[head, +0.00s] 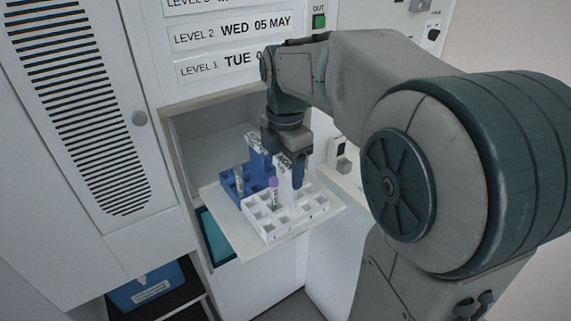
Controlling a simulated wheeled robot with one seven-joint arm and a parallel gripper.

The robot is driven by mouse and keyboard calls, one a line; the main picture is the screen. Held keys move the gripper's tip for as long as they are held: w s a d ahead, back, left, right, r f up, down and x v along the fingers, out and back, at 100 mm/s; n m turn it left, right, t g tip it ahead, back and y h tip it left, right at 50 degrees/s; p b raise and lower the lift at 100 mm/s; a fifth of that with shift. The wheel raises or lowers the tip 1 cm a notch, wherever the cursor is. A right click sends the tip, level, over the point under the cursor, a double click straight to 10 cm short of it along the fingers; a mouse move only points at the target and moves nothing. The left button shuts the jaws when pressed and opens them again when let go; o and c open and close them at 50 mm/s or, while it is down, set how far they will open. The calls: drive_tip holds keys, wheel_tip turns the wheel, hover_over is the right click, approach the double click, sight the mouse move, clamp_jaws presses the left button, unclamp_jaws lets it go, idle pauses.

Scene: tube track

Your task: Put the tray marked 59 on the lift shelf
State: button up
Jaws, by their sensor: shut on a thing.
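A white tray (297,219) with square compartments and an upright handle is at the pull-out lift shelf (233,232). One tube with a purple cap (273,191) stands in it. My gripper (285,168) is shut on the white tray's handle from above. A blue tray (231,188) with its own tall handle is close beside it on the left, with a tube (239,180) in it. I cannot read a number on either tray. I cannot tell whether the white tray's underside touches the shelf. My gripper hides part of both handles.
The shelf juts out of an open bay (212,140) in a white cabinet, below the labels for several levels. A green OUT button (319,21) is above. A blue box (150,287) sits in a low opening at the left. My arm fills the right side.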

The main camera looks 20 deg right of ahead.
drive_tip(key=shift+f, duration=0.35)
idle(0.4)
drive_tip(key=o, duration=1.2)
drive_tip(key=shift+c, duration=0.2)
wheel_tip(320, 180, up, 14)
drive_tip(key=shift+f, duration=0.1)
idle(0.3)
